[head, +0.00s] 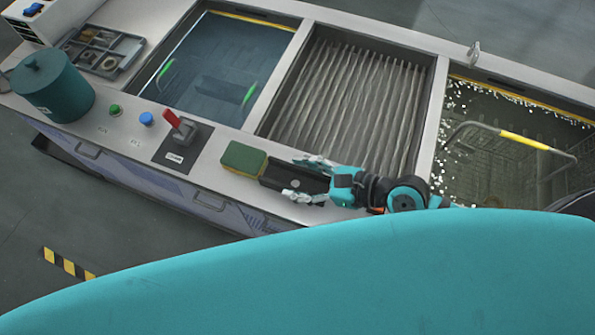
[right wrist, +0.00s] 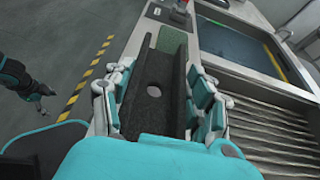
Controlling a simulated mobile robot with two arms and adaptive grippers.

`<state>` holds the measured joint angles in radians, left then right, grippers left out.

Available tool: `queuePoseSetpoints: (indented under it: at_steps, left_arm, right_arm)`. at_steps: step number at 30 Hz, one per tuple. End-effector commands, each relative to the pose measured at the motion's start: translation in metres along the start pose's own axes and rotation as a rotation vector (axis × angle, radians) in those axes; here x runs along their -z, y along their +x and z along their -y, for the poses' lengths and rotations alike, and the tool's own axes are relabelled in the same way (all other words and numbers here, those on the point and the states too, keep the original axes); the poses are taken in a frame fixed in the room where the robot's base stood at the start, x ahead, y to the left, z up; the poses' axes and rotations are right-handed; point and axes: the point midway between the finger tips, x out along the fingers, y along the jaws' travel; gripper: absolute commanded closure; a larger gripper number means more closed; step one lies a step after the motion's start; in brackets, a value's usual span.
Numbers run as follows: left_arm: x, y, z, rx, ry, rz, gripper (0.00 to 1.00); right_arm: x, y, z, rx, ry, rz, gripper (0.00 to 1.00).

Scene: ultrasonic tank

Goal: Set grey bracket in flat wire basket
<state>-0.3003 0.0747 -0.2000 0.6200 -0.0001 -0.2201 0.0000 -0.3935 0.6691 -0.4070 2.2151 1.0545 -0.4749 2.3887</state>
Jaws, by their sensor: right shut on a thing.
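The dark grey bracket (head: 278,176), a channel shape with a round hole, is in my right gripper (head: 306,180). In the right wrist view the bracket (right wrist: 152,112) lies lengthwise between the two fingers, which press its sides. It is over the tank unit's front counter, beside the sponge; I cannot tell whether it touches the counter. A wire basket (head: 502,180) with a yellow-gripped handle stands in the right tank among white bubbles. Two green grips show in the left tank, their basket unclear under water. My left gripper (right wrist: 42,98) is small in the right wrist view, its jaws unclear.
A green and yellow sponge (head: 243,159) lies left of the bracket. A red lever (head: 172,118), blue and green buttons and a teal pot (head: 52,84) are further left. The middle bay (head: 345,95) holds wavy bars. Raised rims (head: 278,75) divide the bays.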

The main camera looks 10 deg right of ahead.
Motion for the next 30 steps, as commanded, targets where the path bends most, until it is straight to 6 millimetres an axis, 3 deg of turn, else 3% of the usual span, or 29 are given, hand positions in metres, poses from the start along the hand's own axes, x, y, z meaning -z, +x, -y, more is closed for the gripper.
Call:
queuePoseSetpoints:
  at_steps: [6,15,26,27,30]
  left_arm:
    - [0.0,0.0,0.002,0.002,0.001,0.0,0.22]
    - [-0.002,0.01,0.004,0.005,0.002,0.001,0.22]
    - [-0.002,0.01,0.004,0.005,0.003,0.001,0.22]
    - [-0.002,0.01,0.004,0.005,0.003,0.001,0.22]
    - [-0.002,0.01,0.004,0.005,0.003,0.001,0.22]
  right_arm:
    - [-0.004,0.013,0.021,0.001,0.0,0.003,0.94]
    - [0.028,0.026,0.021,0.0,0.0,0.0,0.94]
    - [0.032,0.028,0.021,0.002,0.0,0.001,0.94]
    - [0.033,0.027,0.021,0.001,0.0,-0.001,0.41]
    - [0.033,0.027,0.021,0.001,0.0,-0.001,0.28]
